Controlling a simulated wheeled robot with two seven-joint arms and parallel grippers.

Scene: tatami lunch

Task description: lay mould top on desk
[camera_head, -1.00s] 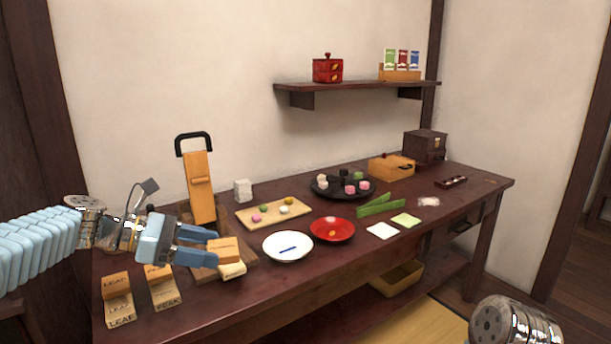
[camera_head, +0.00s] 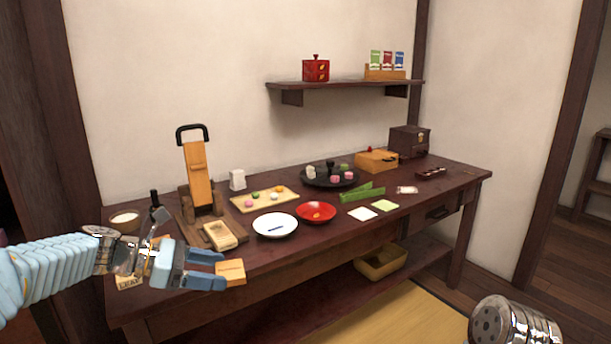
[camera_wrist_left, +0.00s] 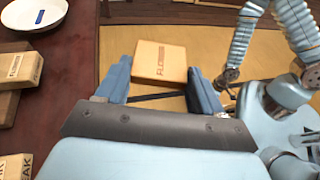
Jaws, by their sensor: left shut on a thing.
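The desk (camera_head: 300,258) is dark red-brown wood. The pale lower mould half (camera_head: 219,236) lies on the press base. My right gripper is out of view.
The wooden press (camera_head: 197,190) stands behind the lower mould half. A white plate (camera_head: 275,228) and a red plate (camera_head: 316,212) are to its right. Other labelled blocks (camera_head: 130,283) are partly hidden by my left arm. Bare desk lies along the front edge right of the mould top.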

